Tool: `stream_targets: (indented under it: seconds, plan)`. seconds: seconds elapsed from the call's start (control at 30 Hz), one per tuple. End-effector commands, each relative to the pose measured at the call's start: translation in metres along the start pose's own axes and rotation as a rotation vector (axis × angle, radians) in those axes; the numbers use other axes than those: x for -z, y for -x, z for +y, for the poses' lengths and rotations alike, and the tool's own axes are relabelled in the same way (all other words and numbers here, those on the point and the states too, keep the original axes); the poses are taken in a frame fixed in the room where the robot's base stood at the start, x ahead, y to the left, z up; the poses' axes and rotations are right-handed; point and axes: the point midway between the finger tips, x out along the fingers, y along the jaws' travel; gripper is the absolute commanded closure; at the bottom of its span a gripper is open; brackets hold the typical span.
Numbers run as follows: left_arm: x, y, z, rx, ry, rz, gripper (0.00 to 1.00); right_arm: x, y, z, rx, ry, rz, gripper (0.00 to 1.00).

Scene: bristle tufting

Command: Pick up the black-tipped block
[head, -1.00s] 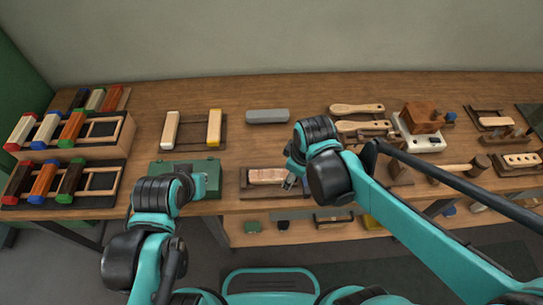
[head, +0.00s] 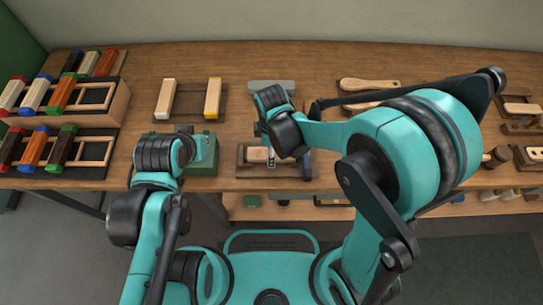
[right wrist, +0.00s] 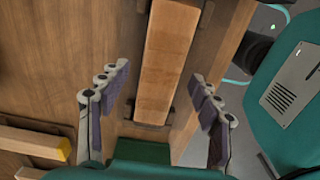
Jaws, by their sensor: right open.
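A pale wooden block (head: 257,154) lies in a shallow wooden tray at the table's front; in the right wrist view the block (right wrist: 168,55) lies lengthwise between my fingers, its visible end plain wood. My right gripper (right wrist: 160,76) is open above it, with a finger to each side; in the head view the right gripper (head: 271,158) partly hides the block. Colour-tipped blocks stand in the racks at left, among them a dark one (head: 72,62) at the back whose tip is too small to name. My left gripper (head: 195,148) is by the green box, its fingers unclear.
The green box (head: 203,168) stands left of the tray (head: 240,160). A fixture behind it holds a pale block (head: 166,95) and a yellow-tipped block (head: 213,95). A grey bar (head: 268,87) lies behind my right wrist. Brushes (head: 368,85) and wooden tools lie at right.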

Motion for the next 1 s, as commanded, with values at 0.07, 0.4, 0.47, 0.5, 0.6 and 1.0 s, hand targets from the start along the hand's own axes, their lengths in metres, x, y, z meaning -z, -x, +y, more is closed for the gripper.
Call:
stream_targets:
  seconds: [0.07,0.4,0.47,0.5,0.6,1.0]
  plan:
    - [-0.003,-0.004,0.000,0.000,0.000,0.000,1.00,0.000,-0.009,0.000,0.000,0.000,0.000,0.36]
    - [-0.002,-0.003,0.000,0.000,0.000,0.000,1.00,0.000,-0.008,0.000,0.000,-0.001,0.000,0.71]
    - [-0.002,-0.003,0.000,0.000,0.000,0.000,1.00,0.000,-0.008,0.000,0.000,-0.001,0.000,0.86]
    - [-0.002,-0.003,0.000,0.000,0.000,0.000,1.00,0.000,-0.008,0.000,0.000,-0.001,0.000,0.95]
    - [-0.002,-0.003,0.000,0.000,0.000,0.000,1.00,0.000,-0.008,0.000,0.000,-0.001,0.000,0.95]
    - [0.004,0.005,0.000,0.000,0.000,0.000,1.00,0.000,0.009,0.000,0.000,-0.001,0.000,0.95]
